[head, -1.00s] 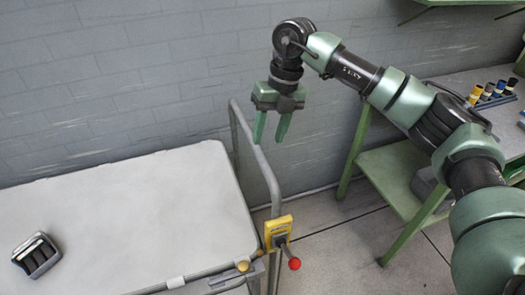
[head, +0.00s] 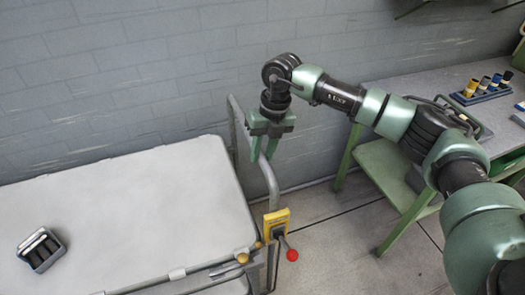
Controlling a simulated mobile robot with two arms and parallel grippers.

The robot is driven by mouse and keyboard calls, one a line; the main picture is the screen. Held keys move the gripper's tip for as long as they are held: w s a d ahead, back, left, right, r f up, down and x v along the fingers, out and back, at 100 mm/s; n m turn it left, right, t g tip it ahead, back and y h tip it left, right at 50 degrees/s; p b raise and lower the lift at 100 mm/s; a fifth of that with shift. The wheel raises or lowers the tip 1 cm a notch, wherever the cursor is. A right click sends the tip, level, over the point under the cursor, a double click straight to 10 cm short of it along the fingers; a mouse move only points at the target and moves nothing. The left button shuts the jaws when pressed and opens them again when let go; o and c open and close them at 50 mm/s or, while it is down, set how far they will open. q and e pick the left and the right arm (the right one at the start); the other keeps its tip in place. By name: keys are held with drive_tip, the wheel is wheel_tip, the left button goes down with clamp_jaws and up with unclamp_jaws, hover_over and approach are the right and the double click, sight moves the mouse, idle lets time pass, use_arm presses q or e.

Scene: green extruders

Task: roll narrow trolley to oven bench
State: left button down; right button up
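The trolley has a pale grey-white flat top (head: 130,215) and fills the lower left of the head view. A grey tubular handle rail (head: 269,182) rises at its right end, near the wall. My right gripper (head: 263,158) points down at the upper part of this rail. Its two green fingers are apart, with the rail appearing to pass between them; contact is hard to judge. A yellow block (head: 276,222) with a red-knobbed lever (head: 291,255) sits low on the rail. My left gripper is out of view. The oven bench cannot be identified.
A small dark holder with pale pieces (head: 41,249) rests on the trolley top. A green-framed bench (head: 440,85) with a lower shelf stands right, carrying a rack of coloured cylinders (head: 484,88). Grey wall runs behind. Open floor (head: 335,245) lies between trolley and bench.

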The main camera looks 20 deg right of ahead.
clamp_jaws()
drive_tip(key=shift+r, duration=0.1)
idle(1.1)
